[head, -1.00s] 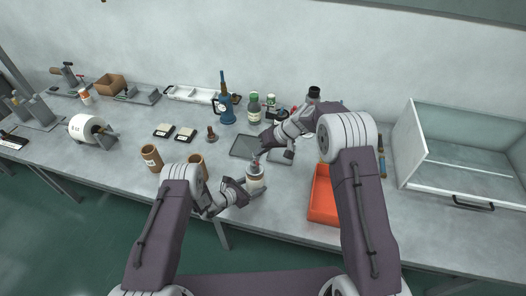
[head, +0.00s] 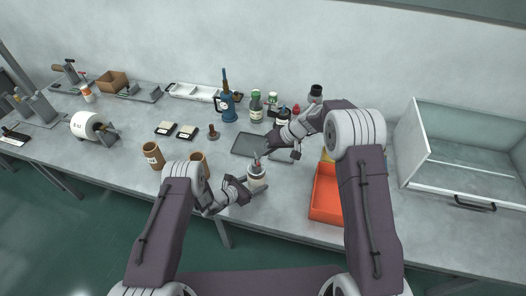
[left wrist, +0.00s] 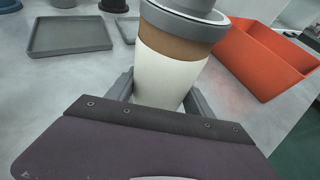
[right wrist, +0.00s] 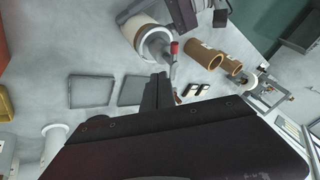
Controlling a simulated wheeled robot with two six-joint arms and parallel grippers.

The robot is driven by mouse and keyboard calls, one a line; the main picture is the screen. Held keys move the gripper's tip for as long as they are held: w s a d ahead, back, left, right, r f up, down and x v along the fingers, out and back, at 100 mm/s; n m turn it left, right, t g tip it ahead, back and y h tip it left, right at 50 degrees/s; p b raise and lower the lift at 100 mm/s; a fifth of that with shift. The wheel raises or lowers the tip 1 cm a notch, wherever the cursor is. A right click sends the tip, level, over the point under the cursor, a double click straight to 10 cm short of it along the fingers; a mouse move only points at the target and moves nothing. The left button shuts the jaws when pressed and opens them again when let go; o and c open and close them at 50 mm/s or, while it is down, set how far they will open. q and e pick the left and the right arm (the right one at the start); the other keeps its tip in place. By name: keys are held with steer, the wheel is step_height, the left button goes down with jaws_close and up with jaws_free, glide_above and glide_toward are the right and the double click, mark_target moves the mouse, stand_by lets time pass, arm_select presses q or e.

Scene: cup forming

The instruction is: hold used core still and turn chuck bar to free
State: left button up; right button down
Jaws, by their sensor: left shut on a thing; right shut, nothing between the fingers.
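The used core (head: 257,182) is a white cylinder with a brown band, upright at the front of the bench. In the left wrist view the core (left wrist: 168,75) stands between my left gripper's fingers (left wrist: 160,95). My left gripper (head: 245,188) is shut on it from the front left. A grey chuck (left wrist: 190,10) caps the core. The chuck bar, with a red tip (right wrist: 174,47), sticks out at the chuck in the right wrist view. My right gripper (right wrist: 162,78) is shut and empty, its fingertips close to the bar; I cannot tell whether they touch.
A grey tray (head: 246,152) lies behind the core. An orange bin (head: 325,208) stands to the right, and brown cups (head: 153,157) to the left. Bottles (head: 256,106) and a blue torch (head: 227,103) line the back. An open glass-sided cabinet (head: 462,165) is at far right.

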arm_select(q)
steer(key=shift+w+r, duration=0.1)
steer(key=o, duration=1.5)
steer(key=shift+o, duration=0.2)
arm_select(e)
steer(key=w+d+v, duration=0.1)
steer(key=d+v, duration=0.1)
steer(key=v, duration=0.9)
steer(key=shift+w+d+f, duration=0.15)
steer(key=shift+w+f, duration=0.05)
steer(key=shift+w, duration=0.05)
